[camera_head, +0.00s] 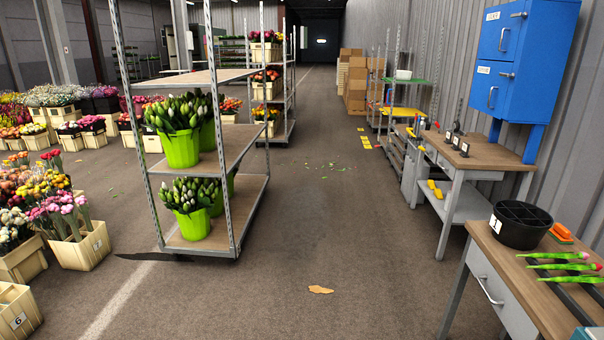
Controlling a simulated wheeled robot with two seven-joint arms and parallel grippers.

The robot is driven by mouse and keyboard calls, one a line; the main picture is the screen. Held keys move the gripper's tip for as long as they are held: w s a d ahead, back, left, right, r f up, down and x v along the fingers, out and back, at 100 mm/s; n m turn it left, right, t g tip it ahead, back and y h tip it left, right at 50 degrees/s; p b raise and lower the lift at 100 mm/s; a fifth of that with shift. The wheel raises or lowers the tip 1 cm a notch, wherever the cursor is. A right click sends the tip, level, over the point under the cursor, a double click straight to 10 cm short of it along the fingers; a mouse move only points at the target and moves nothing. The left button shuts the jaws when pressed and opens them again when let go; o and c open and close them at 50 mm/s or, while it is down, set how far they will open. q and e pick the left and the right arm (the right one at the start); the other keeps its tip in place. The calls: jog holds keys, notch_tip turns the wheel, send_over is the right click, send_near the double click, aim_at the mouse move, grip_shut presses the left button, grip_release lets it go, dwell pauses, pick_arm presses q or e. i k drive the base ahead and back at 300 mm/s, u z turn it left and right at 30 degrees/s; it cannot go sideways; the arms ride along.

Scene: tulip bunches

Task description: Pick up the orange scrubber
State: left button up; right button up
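A small orange item (561,231), which looks like the scrubber, lies on the wooden top of the near right workbench (512,262). Neither of my grippers is in view.
Several tulip stems (560,266) lie on the bench in front of the scrubber. A shelf trolley (250,195) with green tulip buckets stands left of the aisle. Blue cabinets (497,87) stand beyond the bench. The aisle floor is mostly clear, with a brown scrap (320,290) on it.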

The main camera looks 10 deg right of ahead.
aim_at(561, 235)
jog(key=z, duration=0.75)
jog(key=i, duration=1.65)
jog(key=z, duration=1.05)
